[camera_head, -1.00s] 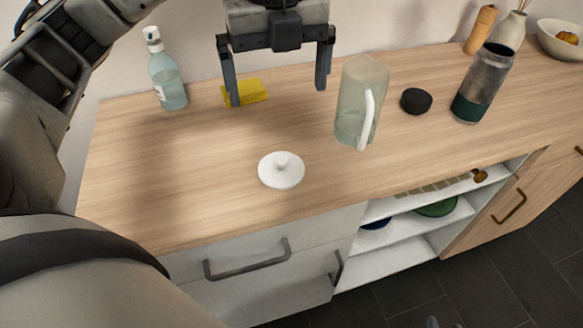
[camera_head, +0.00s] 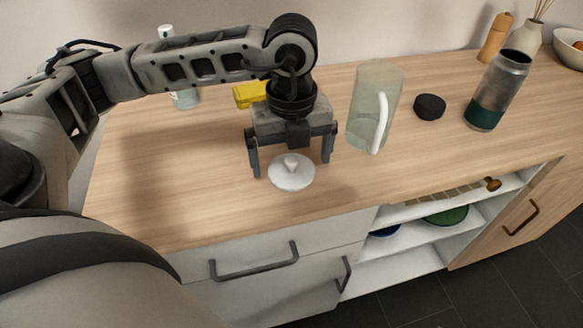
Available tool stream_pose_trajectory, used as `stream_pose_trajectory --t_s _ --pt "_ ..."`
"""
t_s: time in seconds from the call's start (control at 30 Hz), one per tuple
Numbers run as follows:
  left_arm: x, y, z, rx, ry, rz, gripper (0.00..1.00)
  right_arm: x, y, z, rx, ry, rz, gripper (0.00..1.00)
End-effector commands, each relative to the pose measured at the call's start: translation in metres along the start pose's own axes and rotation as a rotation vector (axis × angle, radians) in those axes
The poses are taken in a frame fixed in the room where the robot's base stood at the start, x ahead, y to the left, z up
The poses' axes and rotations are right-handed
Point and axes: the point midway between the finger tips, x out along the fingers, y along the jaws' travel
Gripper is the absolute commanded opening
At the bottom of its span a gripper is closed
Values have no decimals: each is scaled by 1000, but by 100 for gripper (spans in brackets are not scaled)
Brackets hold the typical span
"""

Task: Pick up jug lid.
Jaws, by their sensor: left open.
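The jug lid (camera_head: 291,177), a round white disc with a small knob on top, lies flat on the wooden counter (camera_head: 160,210). My left gripper (camera_head: 292,168) is open, with its two fingers pointing down on either side of the lid's knob, just above or behind the lid. I cannot tell whether the fingertips touch the lid. The jug (camera_head: 364,112), clear greenish with a white handle, stands upright without its lid to the right of the gripper. My right gripper is not in view.
A black round cap (camera_head: 429,106) and a grey-green bottle (camera_head: 497,92) stand right of the jug. A yellow sponge (camera_head: 249,94) and a bottle (camera_head: 186,98), partly hidden by my arm, are behind. The counter left of the lid is clear.

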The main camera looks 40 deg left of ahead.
Motion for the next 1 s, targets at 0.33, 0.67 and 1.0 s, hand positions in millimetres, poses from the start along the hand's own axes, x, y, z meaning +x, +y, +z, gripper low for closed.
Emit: stream_pose_trajectory --t_s 0.33,0.67,1.0 --pt "9 0 0 -1 0 0 94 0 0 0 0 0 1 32" --pt "8 0 0 0 0 -1 48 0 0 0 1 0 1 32" --pt "-5 -1 0 1 -2 -3 48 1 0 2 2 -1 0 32"
